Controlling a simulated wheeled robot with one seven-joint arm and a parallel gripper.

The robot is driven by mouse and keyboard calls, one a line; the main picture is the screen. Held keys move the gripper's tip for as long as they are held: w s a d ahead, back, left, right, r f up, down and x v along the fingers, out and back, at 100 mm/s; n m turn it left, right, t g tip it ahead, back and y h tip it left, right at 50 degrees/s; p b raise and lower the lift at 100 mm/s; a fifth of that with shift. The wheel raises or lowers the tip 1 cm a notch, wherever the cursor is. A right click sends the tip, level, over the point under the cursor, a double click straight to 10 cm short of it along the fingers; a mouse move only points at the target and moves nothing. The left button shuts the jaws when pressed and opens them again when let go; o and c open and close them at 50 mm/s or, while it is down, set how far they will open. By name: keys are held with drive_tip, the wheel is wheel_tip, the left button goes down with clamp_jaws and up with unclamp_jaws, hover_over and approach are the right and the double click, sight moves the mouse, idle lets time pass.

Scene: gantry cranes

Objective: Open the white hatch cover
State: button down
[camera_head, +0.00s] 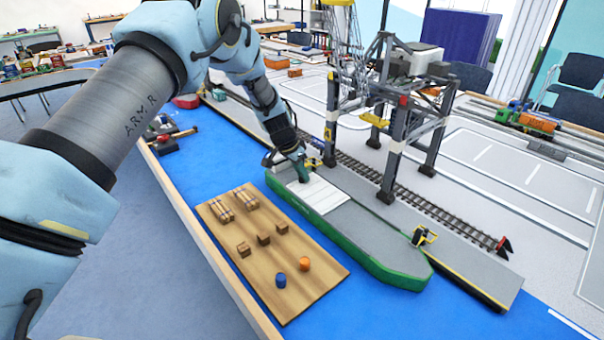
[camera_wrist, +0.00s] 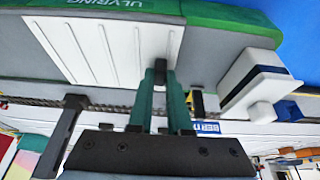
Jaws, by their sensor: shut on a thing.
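The white hatch cover (camera_head: 318,194) lies on the deck of the green-hulled ship (camera_head: 385,232), next to the quay. It looks flat, with raised ribs in the wrist view (camera_wrist: 95,50). My gripper (camera_head: 301,176) points down at the cover's end nearer the ship's deckhouse. In the wrist view its two green fingers (camera_wrist: 161,76) are shut on a small dark handle (camera_wrist: 160,66) at the cover's edge. The fingers hide part of the handle. I cannot tell whether the cover is lifted at all.
A gantry crane (camera_head: 392,110) stands over rails (camera_head: 430,208) beside the ship. A wooden board (camera_head: 240,262) with small blocks and cylinders lies in front of the hull. The white deckhouse (camera_wrist: 248,75) is close to my fingers. Grey deck toward the bow is bare.

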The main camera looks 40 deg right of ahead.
drive_tip(key=shift+s, duration=0.15)
drive_tip(key=s+b, duration=0.1)
drive_tip(key=s, duration=0.4)
drive_tip(key=s+b, duration=0.1)
drive_tip(key=s, duration=0.4)
drive_tip(key=s+a+b, duration=0.1)
drive_tip(key=s+b, duration=0.1)
drive_tip(key=s, duration=0.3)
drive_tip(key=shift+s, duration=0.1)
drive_tip(key=c, duration=0.8)
unclamp_jaws()
drive_tip(key=shift+c, duration=0.2)
drive_tip(key=shift+r, duration=0.1)
drive_tip(key=b+v, duration=0.2)
drive_tip(key=v, duration=0.8)
drive_tip(key=shift+r+b, duration=0.3)
drive_tip(key=shift+b, duration=0.1)
drive_tip(key=shift+a, duration=0.1)
